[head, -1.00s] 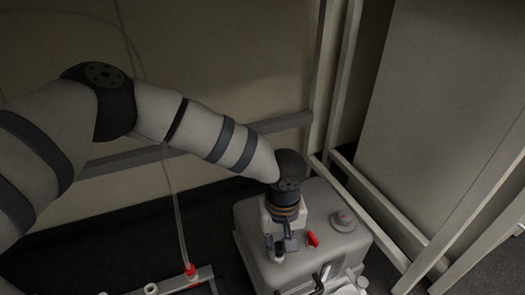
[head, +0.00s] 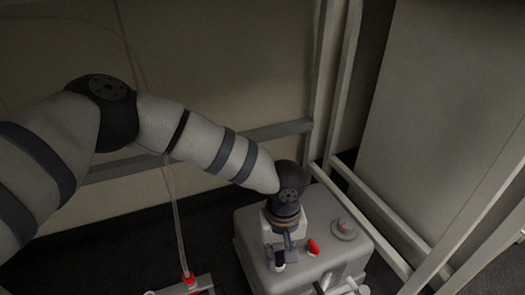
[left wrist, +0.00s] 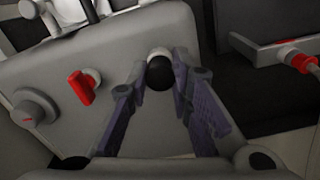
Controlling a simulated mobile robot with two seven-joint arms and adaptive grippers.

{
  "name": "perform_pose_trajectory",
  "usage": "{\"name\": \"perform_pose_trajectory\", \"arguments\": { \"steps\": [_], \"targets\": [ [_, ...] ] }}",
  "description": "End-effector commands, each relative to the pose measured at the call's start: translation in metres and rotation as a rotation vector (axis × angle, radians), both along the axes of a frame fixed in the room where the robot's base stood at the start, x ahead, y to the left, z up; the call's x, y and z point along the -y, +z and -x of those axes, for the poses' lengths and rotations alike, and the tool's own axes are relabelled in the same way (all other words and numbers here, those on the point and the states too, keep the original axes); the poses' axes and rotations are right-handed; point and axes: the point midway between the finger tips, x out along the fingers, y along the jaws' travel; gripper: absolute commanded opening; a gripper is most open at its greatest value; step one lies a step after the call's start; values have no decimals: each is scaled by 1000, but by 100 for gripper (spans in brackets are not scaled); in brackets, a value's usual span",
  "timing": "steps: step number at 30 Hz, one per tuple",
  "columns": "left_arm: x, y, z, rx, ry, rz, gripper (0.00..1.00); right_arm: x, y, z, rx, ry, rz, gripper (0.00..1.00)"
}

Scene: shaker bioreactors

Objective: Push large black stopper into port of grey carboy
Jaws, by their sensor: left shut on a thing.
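The grey carboy (head: 316,268) stands on the floor at the lower middle of the head view. My left gripper (head: 280,252) points down over its top. It is shut on the large black stopper (head: 279,257), which also shows between the fingertips in the left wrist view (left wrist: 160,75). A white port (left wrist: 159,54) shows right at the stopper's far end, and in the head view it is a small white spot (head: 279,267) just under the stopper. I cannot tell how deep the stopper sits in it. My right gripper is not in view.
A red valve (head: 313,247) and a round grey cap (head: 344,228) stand on the carboy's top, close to my left gripper. A tube with a red connector (head: 189,279) hangs at the left. Metal frame posts (head: 336,85) rise behind and to the right.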

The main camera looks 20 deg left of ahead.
Motion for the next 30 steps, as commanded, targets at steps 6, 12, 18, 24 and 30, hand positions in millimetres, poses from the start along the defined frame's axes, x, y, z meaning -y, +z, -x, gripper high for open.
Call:
{"name": "perform_pose_trajectory", "arguments": {
  "steps": [6, 12, 18, 24, 30],
  "targets": [
    [0, -5, 0, -1, 0, 0, 1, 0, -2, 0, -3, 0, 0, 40],
    [0, -5, 0, -1, 0, 0, 43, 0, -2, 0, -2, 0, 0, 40],
    [0, -4, 0, -1, 0, 0, 43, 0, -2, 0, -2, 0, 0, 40],
    [0, 11, -1, 3, -1, 1, 43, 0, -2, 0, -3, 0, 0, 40],
    [1, 67, 1, 9, -1, -1, 43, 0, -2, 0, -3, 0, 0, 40]
  ]
}}
